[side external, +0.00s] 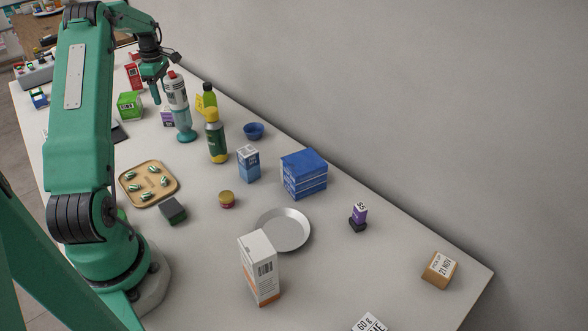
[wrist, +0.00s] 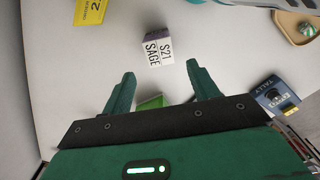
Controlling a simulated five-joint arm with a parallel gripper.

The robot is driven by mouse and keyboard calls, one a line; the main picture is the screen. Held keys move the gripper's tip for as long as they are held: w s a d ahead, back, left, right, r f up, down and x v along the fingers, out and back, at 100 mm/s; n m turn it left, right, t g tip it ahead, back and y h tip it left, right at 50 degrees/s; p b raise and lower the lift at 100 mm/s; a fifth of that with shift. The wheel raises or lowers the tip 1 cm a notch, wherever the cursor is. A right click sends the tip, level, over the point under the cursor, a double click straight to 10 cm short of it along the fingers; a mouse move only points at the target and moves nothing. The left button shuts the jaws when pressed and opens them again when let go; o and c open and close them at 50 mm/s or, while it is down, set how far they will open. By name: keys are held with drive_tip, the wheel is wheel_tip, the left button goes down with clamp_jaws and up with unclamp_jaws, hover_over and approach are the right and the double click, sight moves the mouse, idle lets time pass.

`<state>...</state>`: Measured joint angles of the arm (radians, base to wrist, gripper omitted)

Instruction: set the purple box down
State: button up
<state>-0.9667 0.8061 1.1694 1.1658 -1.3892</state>
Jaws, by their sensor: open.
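A small purple box with a white label reading S21 SAGE (wrist: 158,51) stands on the counter in the wrist view, just beyond my fingertips and roughly between their lines. It shows in the side view (side external: 168,118) as a purple and white box, beside the tall teal and white bottle. My gripper (wrist: 160,72) is open, with nothing held between its fingers. In the side view my gripper (side external: 155,95) hangs above the counter, up and left of this box. A second purple box (side external: 359,211) sits on a dark block at right.
The teal and white bottle (side external: 181,108) stands close right of the purple box. A green box (side external: 130,106), a yellow box (side external: 203,102) and a green bottle (side external: 215,136) are near. A wooden tray (side external: 127,180) lies in front.

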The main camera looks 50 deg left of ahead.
sight(166, 108)
drive_tip(key=shift+r, duration=1.6)
